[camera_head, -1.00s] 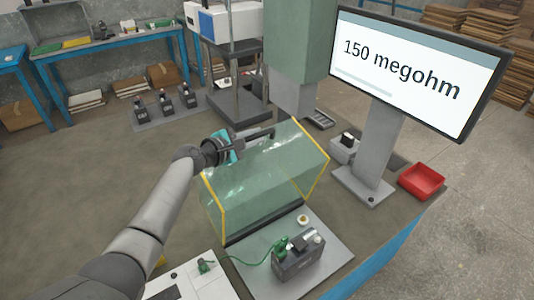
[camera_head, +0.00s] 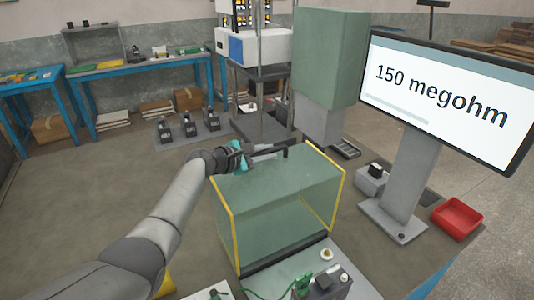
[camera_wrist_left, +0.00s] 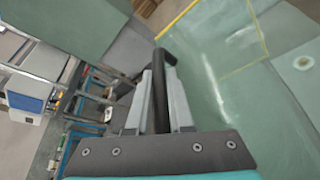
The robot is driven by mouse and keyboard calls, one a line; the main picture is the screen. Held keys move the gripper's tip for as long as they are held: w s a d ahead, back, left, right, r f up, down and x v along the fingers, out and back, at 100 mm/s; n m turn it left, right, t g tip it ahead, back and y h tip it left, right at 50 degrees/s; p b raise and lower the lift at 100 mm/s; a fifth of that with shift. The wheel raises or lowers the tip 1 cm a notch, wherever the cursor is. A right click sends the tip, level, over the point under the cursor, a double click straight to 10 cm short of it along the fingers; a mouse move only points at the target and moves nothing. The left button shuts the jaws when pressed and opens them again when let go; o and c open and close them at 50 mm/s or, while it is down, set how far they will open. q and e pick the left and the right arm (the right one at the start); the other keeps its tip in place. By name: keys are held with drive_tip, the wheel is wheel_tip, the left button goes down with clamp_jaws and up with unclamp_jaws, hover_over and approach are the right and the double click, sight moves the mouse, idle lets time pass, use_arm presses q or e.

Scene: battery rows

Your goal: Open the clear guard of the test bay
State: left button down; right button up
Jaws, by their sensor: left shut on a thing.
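The clear guard (camera_head: 285,212) is a greenish see-through box with yellow edges, standing in the middle of the bench in the head view. A black handle bar (camera_head: 279,153) runs along its top at the back. My left gripper (camera_head: 250,157) reaches over the guard's top left and is shut on this handle. In the left wrist view the dark handle (camera_wrist_left: 161,95) lies between the two grey fingers, with the clear panel (camera_wrist_left: 225,85) on the right. The fingertips are small and partly hidden in the head view. My right gripper is not in view.
A dark battery (camera_head: 325,286) with a green clip (camera_head: 301,285) stands in front of the guard. A monitor (camera_head: 440,95) reading 150 megohm and a red tray (camera_head: 457,218) are on the right. A green-grey column (camera_head: 330,60) rises behind. Several batteries (camera_head: 190,125) stand at the back left.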

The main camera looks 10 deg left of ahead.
use_arm(q)
drive_tip(key=c, duration=0.8)
unclamp_jaws()
drive_tip(key=shift+s+a+r+p, duration=0.2)
drive_tip(key=shift+s+a+p, duration=0.15)
drive_tip(key=shift+s+p, duration=0.05)
wheel_tip(320, 180, up, 4)
drive_tip(key=p, duration=0.3)
hover_over(228, 184)
drive_tip(key=shift+d+f, duration=0.1)
drive_tip(key=shift+f, duration=0.05)
drive_tip(key=shift+s+a+r, duration=0.2)
drive_tip(key=shift+s+a, duration=0.1)
drive_tip(key=shift+s, duration=0.25)
